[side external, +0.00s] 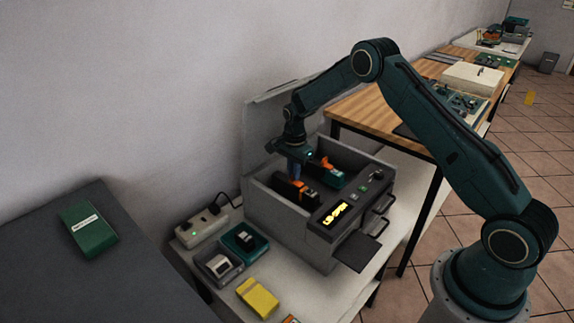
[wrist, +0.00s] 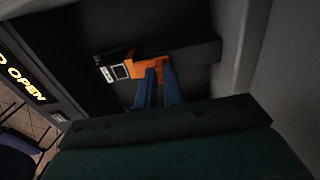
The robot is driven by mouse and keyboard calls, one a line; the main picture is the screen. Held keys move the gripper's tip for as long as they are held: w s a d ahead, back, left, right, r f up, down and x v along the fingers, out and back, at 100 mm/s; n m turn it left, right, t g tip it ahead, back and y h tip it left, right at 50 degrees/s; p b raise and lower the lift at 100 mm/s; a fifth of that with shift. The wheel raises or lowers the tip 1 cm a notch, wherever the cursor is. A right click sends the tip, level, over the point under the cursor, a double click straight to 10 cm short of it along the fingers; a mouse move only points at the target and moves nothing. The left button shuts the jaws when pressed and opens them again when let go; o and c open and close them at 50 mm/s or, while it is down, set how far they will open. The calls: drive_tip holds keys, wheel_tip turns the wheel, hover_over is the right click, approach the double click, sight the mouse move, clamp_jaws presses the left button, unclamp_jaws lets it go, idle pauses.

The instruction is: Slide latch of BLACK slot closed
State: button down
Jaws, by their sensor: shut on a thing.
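The black slot (side external: 284,190) is a dark block inside the open grey box, with an orange latch (side external: 299,184) on it. In the wrist view the black slot (wrist: 195,53) runs across the dark interior. Its orange latch (wrist: 146,66) lies beside a white-framed part at the slot's left end. My gripper (side external: 295,176) reaches down into the box over the black slot. In the wrist view its blue fingers (wrist: 157,66) are shut on the orange latch and hide part of it.
The box's raised lid (side external: 262,120) stands behind. The front display (side external: 335,213) is lit; "OPEN" (wrist: 27,84) reads in the wrist view. A power strip (side external: 202,228) and small cases crowd the table at left.

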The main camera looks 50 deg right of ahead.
sight(299, 183)
drive_tip(key=shift+s, duration=1.15)
drive_tip(key=c, duration=1.5)
unclamp_jaws()
drive_tip(key=shift+r, duration=0.2)
drive_tip(key=shift+r, duration=0.2)
wheel_tip(299, 183, up, 13)
